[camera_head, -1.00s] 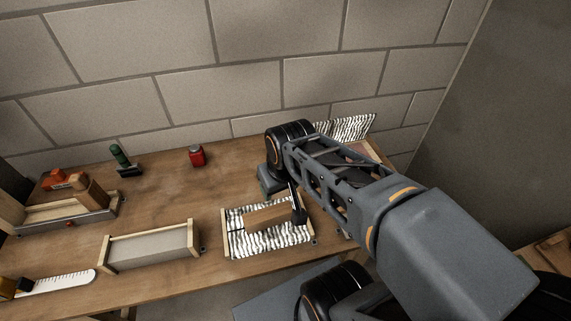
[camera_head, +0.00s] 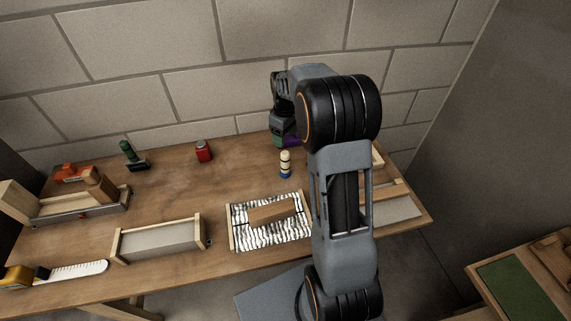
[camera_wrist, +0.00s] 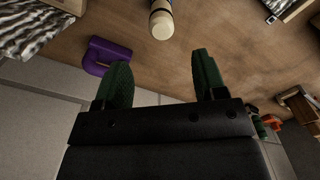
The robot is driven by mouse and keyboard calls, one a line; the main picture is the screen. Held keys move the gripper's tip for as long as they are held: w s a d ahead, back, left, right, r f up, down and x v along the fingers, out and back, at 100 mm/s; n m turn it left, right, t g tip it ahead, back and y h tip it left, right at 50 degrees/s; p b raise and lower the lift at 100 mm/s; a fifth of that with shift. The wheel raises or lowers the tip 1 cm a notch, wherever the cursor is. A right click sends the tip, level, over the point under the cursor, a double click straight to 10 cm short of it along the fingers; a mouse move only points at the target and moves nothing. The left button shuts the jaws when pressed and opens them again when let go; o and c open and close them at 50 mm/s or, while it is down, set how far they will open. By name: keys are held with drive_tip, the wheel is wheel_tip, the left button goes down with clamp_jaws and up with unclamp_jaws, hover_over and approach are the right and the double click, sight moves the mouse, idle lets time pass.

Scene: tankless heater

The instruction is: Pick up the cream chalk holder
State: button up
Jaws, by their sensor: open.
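The cream chalk holder (camera_head: 285,158) is a small upright cylinder with a dark band, standing on the wooden workbench behind the zebra-patterned tray. In the wrist view the chalk holder (camera_wrist: 161,25) shows at the top edge, partly cut off, beyond the fingertips and roughly in line with the gap between them. My gripper (camera_wrist: 161,68) is open and empty, its green fingers apart. In the head view my gripper (camera_head: 283,133) is at the back of the bench near the wall, behind the chalk holder and partly hidden by my arm.
A purple object (camera_wrist: 104,56) lies beside the left finger in the wrist view. The zebra-patterned tray (camera_head: 234,238) with a wooden block (camera_head: 272,212) is in front. A red container (camera_head: 204,152) and a green-handled tool (camera_head: 131,153) stand left. The block wall (camera_head: 190,100) is close behind.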

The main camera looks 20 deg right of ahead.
sight(285, 152)
wheel_tip(285, 152, down, 11)
drive_tip(key=shift+a+r+p, duration=0.1)
drive_tip(key=shift+r+p, duration=0.05)
drive_tip(key=shift+p, duration=0.65)
drive_tip(key=shift+c, duration=0.3)
drive_tip(key=c, duration=1)
drive_tip(key=shift+o, duration=0.2)
drive_tip(key=shift+r, duration=0.15)
drive_tip(key=shift+r, duration=0.6)
drive_tip(key=s+a+r+b, duration=0.2)
drive_tip(key=s+r+b, duration=0.1)
drive_tip(key=s+r, duration=0.8)
drive_tip(key=s, duration=0.3)
drive_tip(key=shift+r, duration=0.3)
